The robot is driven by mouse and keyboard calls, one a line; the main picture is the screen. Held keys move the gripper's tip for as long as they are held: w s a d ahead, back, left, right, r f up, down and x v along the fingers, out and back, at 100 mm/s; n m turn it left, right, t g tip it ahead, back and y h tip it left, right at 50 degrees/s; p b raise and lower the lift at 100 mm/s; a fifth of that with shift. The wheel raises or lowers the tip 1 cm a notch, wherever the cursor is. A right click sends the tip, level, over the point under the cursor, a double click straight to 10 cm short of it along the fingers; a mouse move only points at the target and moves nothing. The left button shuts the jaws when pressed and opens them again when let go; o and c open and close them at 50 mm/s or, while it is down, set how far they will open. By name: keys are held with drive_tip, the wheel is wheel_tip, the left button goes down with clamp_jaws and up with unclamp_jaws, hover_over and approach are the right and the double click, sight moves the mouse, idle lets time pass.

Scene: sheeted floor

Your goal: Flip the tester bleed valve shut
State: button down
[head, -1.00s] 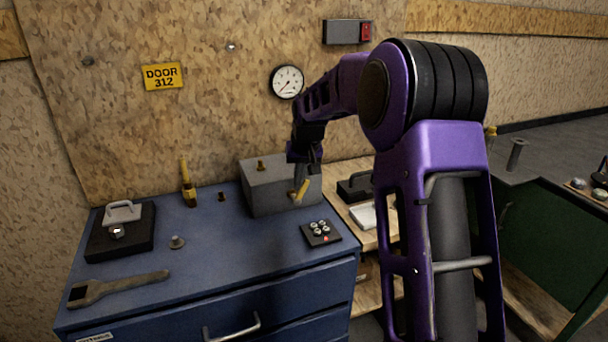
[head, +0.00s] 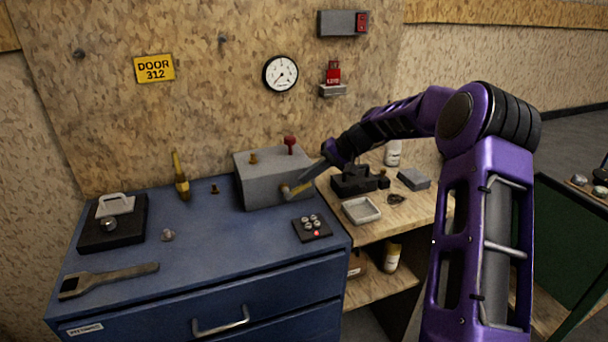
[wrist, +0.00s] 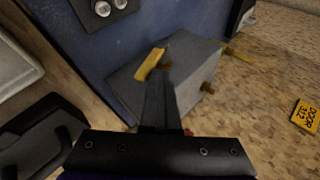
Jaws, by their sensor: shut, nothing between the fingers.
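The tester is a grey box (head: 262,180) on the blue cabinet top, with a brass fitting and a red-knobbed one on top. Its bleed valve (head: 300,187) has a yellow lever on the box's front face, slanting up to the right from a brass stub. In the wrist view the yellow lever (wrist: 150,65) lies right at my fingertips. My gripper (head: 304,179) is shut and empty, reaching in from the right with its tips at the lever. It also shows in the wrist view (wrist: 158,75). I cannot tell whether the tips touch the lever.
A dial gauge (head: 281,74) hangs on the wall above. A black button pad (head: 312,229) lies in front of the tester. A wooden bench to the right holds a pale tray (head: 361,210) and a black device (head: 355,183). A wrench (head: 108,281) lies front left.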

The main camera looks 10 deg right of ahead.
drive_tip(key=f+y, duration=0.1)
drive_tip(key=d+f+y+b, duration=0.1)
drive_tip(key=shift+w+d+m+y, duration=0.1)
drive_tip(key=shift+d+m+y, duration=0.05)
drive_tip(key=shift+m+y, duration=0.2)
drive_tip(key=shift+f, duration=0.15)
drive_tip(key=shift+d+f, duration=0.2)
drive_tip(key=shift+f, duration=0.05)
drive_tip(key=s+d+r+p, duration=0.1)
drive_tip(key=s+d+r, duration=0.1)
drive_tip(key=d+r, duration=0.6)
drive_tip(key=shift+d+r, duration=0.2)
drive_tip(key=shift+r, duration=0.35)
drive_tip(key=shift+a, duration=0.15)
